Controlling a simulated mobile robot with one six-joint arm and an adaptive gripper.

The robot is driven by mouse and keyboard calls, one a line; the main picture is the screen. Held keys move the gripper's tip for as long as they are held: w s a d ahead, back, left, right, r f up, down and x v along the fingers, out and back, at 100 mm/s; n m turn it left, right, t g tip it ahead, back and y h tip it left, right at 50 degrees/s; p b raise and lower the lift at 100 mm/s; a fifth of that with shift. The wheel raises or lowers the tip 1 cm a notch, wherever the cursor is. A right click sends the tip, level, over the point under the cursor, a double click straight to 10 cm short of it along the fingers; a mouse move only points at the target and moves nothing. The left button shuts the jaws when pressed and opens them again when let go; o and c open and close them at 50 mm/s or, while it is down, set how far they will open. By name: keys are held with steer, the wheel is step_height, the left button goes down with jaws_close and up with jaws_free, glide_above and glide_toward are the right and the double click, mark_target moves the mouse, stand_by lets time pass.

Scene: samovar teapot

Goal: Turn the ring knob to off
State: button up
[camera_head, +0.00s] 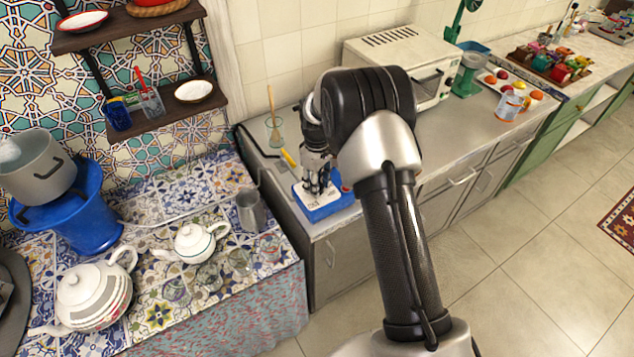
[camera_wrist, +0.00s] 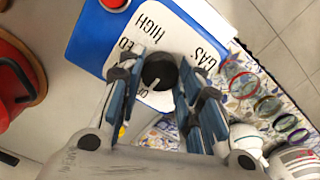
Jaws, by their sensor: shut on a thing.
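A blue box with a white top panel (camera_head: 327,207) sits on the grey counter, below my gripper (camera_head: 316,186). In the wrist view the panel (camera_wrist: 172,28) reads HIGH and GAS, with other lettering partly covered. The black round knob (camera_wrist: 158,70) stands on this panel. My gripper (camera_wrist: 160,85) points down at it, one finger on each side, shut on the knob. A small pale mark on the knob lies toward its lower left, near partly hidden letters. In the head view the knob is hidden by my gripper.
A red button (camera_wrist: 115,3) is on the blue box. A metal pitcher (camera_head: 251,211), a small white teapot (camera_head: 194,243) and glasses stand on the tiled surface to the left. A white toaster oven (camera_head: 400,55) is behind my arm.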

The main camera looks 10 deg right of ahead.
steer(key=o, duration=1.1)
step_height(320, 180, up, 12)
stand_by(0.4)
